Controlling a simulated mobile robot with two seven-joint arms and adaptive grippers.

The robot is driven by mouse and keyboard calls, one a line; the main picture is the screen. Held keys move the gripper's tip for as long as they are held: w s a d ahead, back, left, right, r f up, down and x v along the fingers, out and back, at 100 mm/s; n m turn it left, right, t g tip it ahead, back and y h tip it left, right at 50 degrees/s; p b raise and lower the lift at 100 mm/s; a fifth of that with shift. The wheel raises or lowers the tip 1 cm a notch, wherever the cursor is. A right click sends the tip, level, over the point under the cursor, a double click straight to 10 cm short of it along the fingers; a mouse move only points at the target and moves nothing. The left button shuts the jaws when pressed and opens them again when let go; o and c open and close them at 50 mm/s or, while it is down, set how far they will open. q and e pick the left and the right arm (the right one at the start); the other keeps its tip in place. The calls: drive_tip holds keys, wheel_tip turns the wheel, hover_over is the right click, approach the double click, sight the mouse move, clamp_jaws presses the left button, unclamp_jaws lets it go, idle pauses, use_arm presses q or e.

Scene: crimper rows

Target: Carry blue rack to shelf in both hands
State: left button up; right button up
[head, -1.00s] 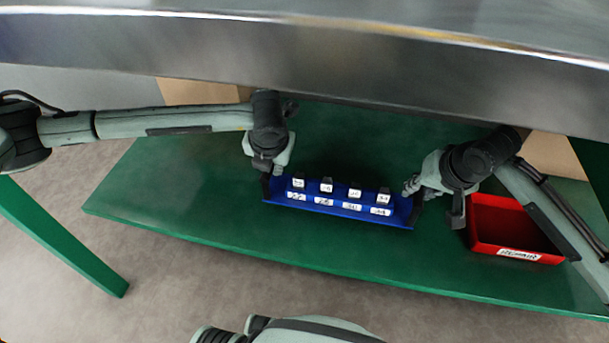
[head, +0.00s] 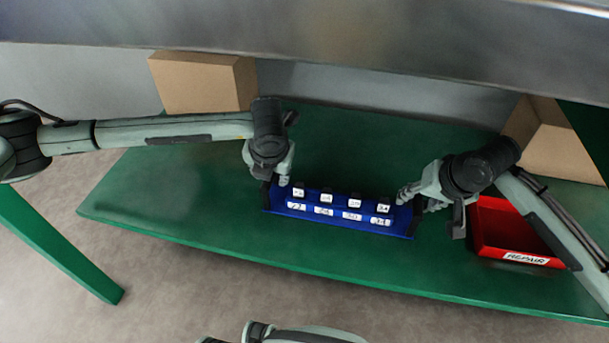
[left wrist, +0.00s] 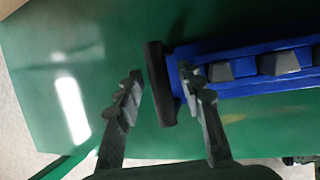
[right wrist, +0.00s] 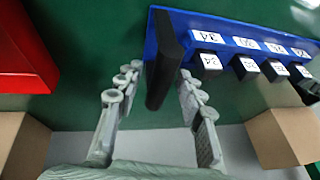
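The blue rack (head: 345,223) lies on the green shelf (head: 180,190), with black end handles and white number labels. The labelled blocks stand in a row along it. My left gripper (head: 272,180) is at its left end. In the left wrist view that gripper (left wrist: 158,86) is open, with the black handle (left wrist: 160,90) between its fingers and a gap on one side. My right gripper (head: 414,200) is at the right end. In the right wrist view it (right wrist: 158,82) is open around the other black handle (right wrist: 164,62), with gaps visible.
A red bin (head: 512,258) labelled REPAIR stands just right of the rack, partly behind my right arm. Cardboard boxes (head: 203,83) (head: 555,145) stand at the back left and right. A metal surface (head: 330,50) overhangs the top of the view. The shelf's left part is clear.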

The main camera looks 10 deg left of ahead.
drive_tip(key=shift+s+r, duration=0.1)
drive_tip(key=shift+r, duration=0.15)
use_arm(q)
drive_tip(key=v, duration=1.1)
drive_tip(key=shift+r, duration=0.3)
use_arm(e)
drive_tip(key=v, duration=0.7)
